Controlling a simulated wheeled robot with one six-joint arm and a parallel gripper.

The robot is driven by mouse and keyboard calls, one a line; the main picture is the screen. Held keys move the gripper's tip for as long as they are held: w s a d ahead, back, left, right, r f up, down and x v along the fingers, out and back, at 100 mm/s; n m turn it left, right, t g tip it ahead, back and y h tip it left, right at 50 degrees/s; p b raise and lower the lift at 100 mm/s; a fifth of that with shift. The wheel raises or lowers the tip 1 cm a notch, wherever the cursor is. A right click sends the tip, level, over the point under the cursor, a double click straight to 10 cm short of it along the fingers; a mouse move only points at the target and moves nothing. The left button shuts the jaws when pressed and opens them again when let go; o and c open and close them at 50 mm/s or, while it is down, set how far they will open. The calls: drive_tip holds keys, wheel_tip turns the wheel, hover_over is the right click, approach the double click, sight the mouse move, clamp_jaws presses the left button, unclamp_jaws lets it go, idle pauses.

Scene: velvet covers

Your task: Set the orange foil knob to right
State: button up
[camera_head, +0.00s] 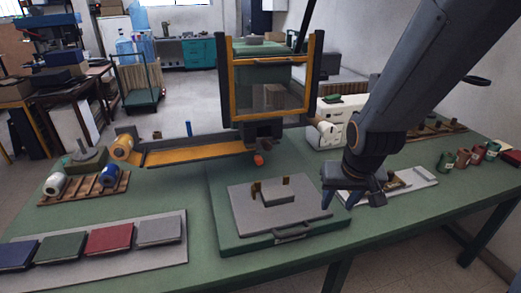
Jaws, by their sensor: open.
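A small orange-red knob (259,159) shows under the front of the press (270,90), near the middle of the view. It is too small to tell which way it is set. My gripper (352,197) points down at the right of the press, over the right part of the green table. It is open, with its fingers apart and nothing seen between them. It is well to the right of the knob and does not touch it. My arm hides part of the table and the wall behind it.
A grey plate (242,212) with small upright blocks lies on a green base before the press. A yellow tray (195,152) reaches left. Books lie on a grey board (120,268) at front left. A white machine (330,125) and several small jars (463,158) stand right.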

drive_tip(key=w+a+t, duration=0.2)
drive_tip(key=w, duration=0.5)
drive_tip(key=m+t+y, duration=0.2)
drive_tip(key=t+y, duration=0.2)
drive_tip(key=t, duration=0.1)
approach(261, 161)
drive_tip(key=d+f, duration=0.1)
drive_tip(key=d, duration=0.1)
drive_tip(key=w+d+f, duration=0.1)
drive_tip(key=d, duration=0.1)
drive_tip(key=d+f, duration=0.1)
drive_tip(key=d, duration=0.1)
drive_tip(key=shift+w+d+f, duration=0.25)
drive_tip(key=shift+f, duration=0.15)
drive_tip(key=a+y, duration=0.1)
drive_tip(key=a, duration=0.1)
drive_tip(key=w+a+t+y, duration=0.1)
drive_tip(key=a+y, duration=0.1)
drive_tip(key=a, duration=0.1)
drive_tip(key=shift+w+f, duration=0.1)
drive_tip(key=shift+w, duration=0.1)
drive_tip(key=shift+w+a+y, duration=0.15)
drive_tip(key=shift+a+y, duration=0.35)
drive_tip(key=shift+a, duration=0.1)
drive_tip(key=p+x, duration=0.2)
drive_tip(key=x, duration=0.5)
drive_tip(key=shift+w, duration=0.25)
drive_tip(key=shift+c, duration=0.4)
clamp_jaws()
